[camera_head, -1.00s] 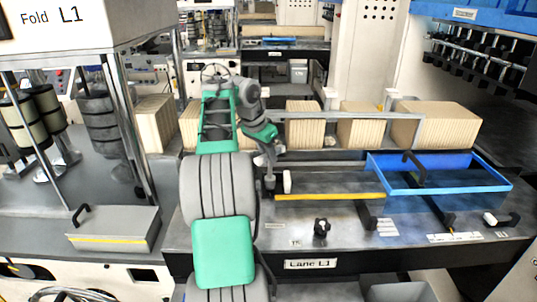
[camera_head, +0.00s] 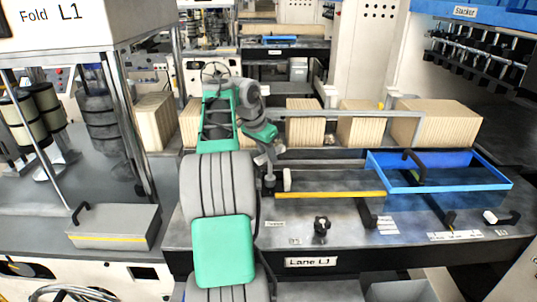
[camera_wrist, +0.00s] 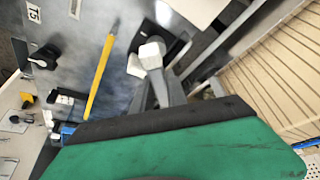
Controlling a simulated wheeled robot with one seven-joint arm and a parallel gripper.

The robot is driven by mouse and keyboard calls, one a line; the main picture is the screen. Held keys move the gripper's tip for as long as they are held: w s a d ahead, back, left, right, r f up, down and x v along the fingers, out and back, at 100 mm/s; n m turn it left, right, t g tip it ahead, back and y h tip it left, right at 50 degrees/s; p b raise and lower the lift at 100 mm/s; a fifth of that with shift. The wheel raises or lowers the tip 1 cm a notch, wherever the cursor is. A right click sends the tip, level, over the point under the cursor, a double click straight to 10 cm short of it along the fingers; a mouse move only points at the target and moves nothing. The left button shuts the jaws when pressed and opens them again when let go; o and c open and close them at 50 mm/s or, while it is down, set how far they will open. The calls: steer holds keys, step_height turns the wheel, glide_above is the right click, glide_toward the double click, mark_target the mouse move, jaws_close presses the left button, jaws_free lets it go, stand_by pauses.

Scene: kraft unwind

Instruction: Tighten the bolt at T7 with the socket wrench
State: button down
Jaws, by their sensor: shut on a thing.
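My gripper (camera_head: 269,172) points down over the lane deck, at the left end of the yellow-edged plate. It is shut on a small dark upright piece (camera_head: 269,187) that I take to be the socket wrench; its shape is mostly hidden. In the wrist view, a grey finger-like part with a pale end (camera_wrist: 151,52) reaches out past my green wrist housing. I cannot make out a T7 label or a bolt under the gripper. A white round end (camera_head: 287,180) sits just right of the gripper.
A yellow-edged plate (camera_head: 330,194) and a blue tray (camera_head: 488,186) lie right of the gripper. A black knob (camera_head: 320,224) stands in front. Stacks of brown board (camera_head: 304,122) line the back behind a grey rail.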

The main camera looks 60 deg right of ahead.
steer(key=shift+f, duration=0.2)
stand_by(0.6)
steer(key=shift+r+m+p, duration=0.2)
steer(key=shift+m+p, duration=0.2)
steer(key=shift+p, duration=0.5)
steer(key=shift+w+f+m+g+p, duration=0.1)
steer(key=shift+m+g+p, duration=0.3)
steer(key=shift+m+p, duration=0.45)
steer(key=shift+f, duration=0.2)
